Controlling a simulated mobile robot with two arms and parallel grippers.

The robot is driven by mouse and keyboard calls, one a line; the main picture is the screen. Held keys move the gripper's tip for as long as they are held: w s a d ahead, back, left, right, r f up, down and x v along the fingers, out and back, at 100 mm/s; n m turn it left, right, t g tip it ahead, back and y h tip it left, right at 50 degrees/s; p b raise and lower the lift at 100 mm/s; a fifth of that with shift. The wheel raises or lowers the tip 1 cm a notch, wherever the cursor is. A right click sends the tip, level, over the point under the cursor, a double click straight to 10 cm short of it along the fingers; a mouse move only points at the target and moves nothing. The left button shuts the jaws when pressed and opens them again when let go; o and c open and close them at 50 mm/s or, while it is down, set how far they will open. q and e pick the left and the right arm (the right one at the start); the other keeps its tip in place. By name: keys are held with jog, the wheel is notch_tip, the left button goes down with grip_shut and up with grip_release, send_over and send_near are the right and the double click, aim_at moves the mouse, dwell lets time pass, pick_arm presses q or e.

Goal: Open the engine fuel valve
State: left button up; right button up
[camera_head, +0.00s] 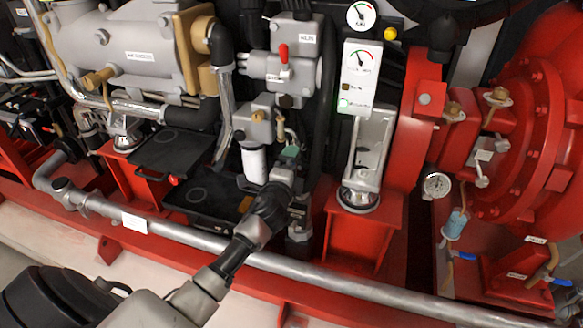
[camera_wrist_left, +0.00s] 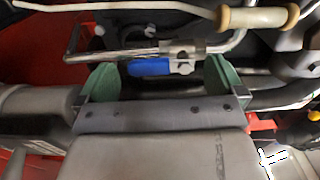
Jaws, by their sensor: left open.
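A small valve with a blue lever (camera_wrist_left: 150,68) and a metal body (camera_wrist_left: 181,54) sits on a thin metal pipe in the left wrist view. My left gripper (camera_wrist_left: 158,64) is open, with one green finger on each side of the blue lever. The lever lies roughly crosswise between the fingers, and I cannot tell whether either finger touches it. The valve is hidden there. My right gripper is not in view.
A grey pipe (camera_head: 170,232) runs along the red base under my arm. Black trays (camera_head: 168,152) lie left of the gripper, and a red pedestal (camera_head: 362,232) stands right. A beige-handled lever (camera_wrist_left: 257,18) is above the valve. Other blue-handled valves (camera_head: 562,282) are far right.

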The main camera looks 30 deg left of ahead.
pick_arm(q)
jog(key=v, duration=1.1)
jog(key=shift+p, duration=0.45)
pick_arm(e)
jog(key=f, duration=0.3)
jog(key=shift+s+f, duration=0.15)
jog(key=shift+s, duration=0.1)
pick_arm(q)
jog(key=shift+w+d, duration=0.1)
